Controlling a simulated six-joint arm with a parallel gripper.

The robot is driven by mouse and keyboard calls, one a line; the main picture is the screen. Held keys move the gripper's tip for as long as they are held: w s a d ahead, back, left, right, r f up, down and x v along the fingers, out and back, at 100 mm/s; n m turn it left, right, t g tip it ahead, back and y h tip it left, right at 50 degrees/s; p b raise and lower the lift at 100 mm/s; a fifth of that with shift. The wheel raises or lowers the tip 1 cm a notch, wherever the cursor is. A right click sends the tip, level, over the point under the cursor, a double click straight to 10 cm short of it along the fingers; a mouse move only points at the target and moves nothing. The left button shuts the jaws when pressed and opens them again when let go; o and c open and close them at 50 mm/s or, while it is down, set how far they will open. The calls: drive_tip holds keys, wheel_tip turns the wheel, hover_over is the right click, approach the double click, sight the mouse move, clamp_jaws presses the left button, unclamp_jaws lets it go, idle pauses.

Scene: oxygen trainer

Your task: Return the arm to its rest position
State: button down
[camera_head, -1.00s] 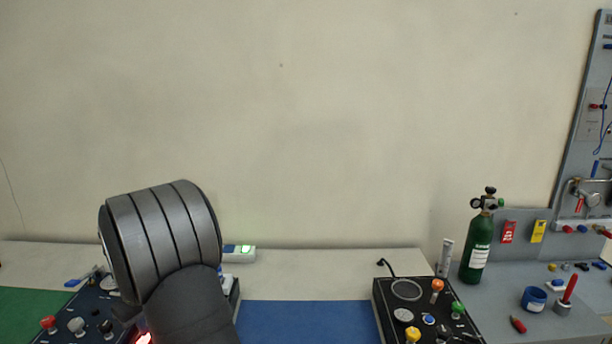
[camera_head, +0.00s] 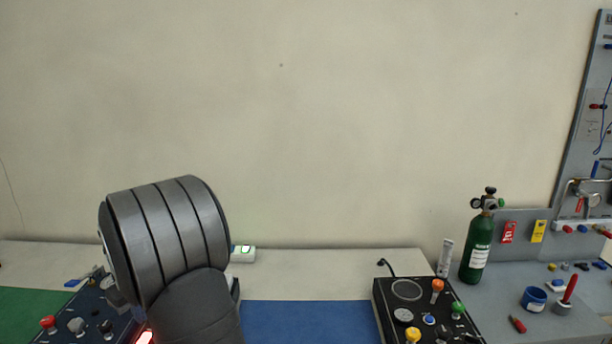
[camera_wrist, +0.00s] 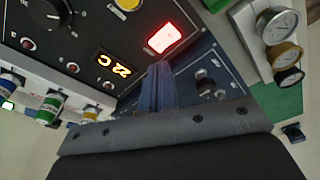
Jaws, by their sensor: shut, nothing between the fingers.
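In the wrist view my gripper (camera_wrist: 162,68) reaches up from its dark grey body, with its narrow blue-grey fingers together and nothing between them. Behind it lies a dark panel with a lit red button (camera_wrist: 165,38) and an orange digital display (camera_wrist: 112,65). In the head view my grey banded arm (camera_head: 165,235) stands at the lower left; my gripper itself is hidden there.
A green oxygen cylinder (camera_head: 476,250) stands at the right, beside a black control box (camera_head: 385,300) with coloured knobs. A blue mat (camera_head: 300,320) lies clear between this box and my arm. In the wrist view, round gauges (camera_wrist: 278,27) sit at the upper right.

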wheel_tip(320, 180, down, 4)
drive_tip(key=shift+r, duration=0.15)
drive_tip(key=s+r+n+h, duration=0.1)
drive_tip(key=s+r+n, duration=0.15)
drive_tip(key=r, duration=0.55)
drive_tip(key=s+r+n, duration=0.1)
drive_tip(key=r+n, duration=0.2)
drive_tip(key=r, duration=0.5)
drive_tip(key=shift+n+t, duration=0.25)
drive_tip(key=shift+t, duration=0.05)
drive_tip(key=shift+w+f, duration=0.15)
drive_tip(key=shift+f, duration=1.15)
drive_tip(key=shift+w+f, duration=0.15)
drive_tip(key=shift+f, duration=1.1)
